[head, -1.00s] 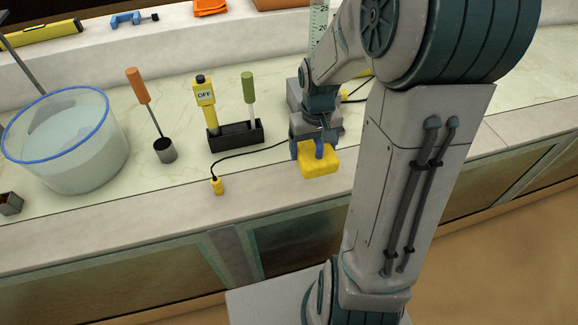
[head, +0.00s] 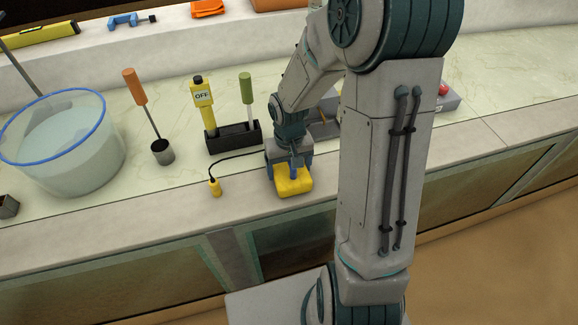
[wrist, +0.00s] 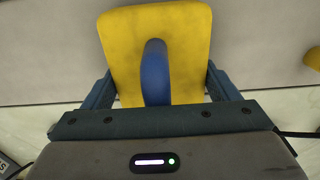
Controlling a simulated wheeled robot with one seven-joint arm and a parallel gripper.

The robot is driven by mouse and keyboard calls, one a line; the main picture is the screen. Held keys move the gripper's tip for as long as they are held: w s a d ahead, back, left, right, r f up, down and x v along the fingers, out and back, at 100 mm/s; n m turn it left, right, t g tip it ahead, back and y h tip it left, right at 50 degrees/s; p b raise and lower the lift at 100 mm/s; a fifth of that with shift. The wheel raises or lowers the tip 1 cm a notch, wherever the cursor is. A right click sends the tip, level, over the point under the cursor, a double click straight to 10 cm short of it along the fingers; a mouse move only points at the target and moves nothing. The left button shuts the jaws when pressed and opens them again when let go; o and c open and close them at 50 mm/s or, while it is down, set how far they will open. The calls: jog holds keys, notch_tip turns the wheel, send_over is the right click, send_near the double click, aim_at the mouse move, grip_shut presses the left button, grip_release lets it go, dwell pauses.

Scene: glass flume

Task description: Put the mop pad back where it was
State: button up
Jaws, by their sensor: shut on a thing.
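The mop pad is a yellow block (head: 292,183) with a blue handle (wrist: 154,72) on top. In the head view it is at the front ledge of the counter, in my gripper (head: 289,168). In the wrist view the yellow pad (wrist: 185,40) fills the space ahead of the jaws, with the blue handle between the two fingers. My gripper is shut on the mop pad. Whether the pad touches the ledge or hangs just above it I cannot tell.
A yellow plug (head: 214,187) on a black cable lies left of the pad. The ledge's front edge is close.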

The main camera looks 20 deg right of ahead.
jog(key=shift+f, duration=0.25)
jog(key=o, duration=1.1)
jog(key=shift+r, duration=0.1)
jog(key=shift+r, duration=0.1)
notch_tip(320, 180, up, 12)
jog(key=shift+f+p, duration=0.1)
jog(key=shift+p, duration=0.7)
jog(key=shift+s+r, duration=0.1)
jog(key=shift+r, duration=0.2)
jog(key=s+r+t, duration=0.2)
jog(key=s+r, duration=0.4)
jog(key=s, duration=0.7)
jog(key=shift+s+r+t, duration=0.15)
jog(key=shift+r+t, duration=0.05)
jog(key=shift+t, duration=0.1)
jog(key=shift+a, duration=0.1)
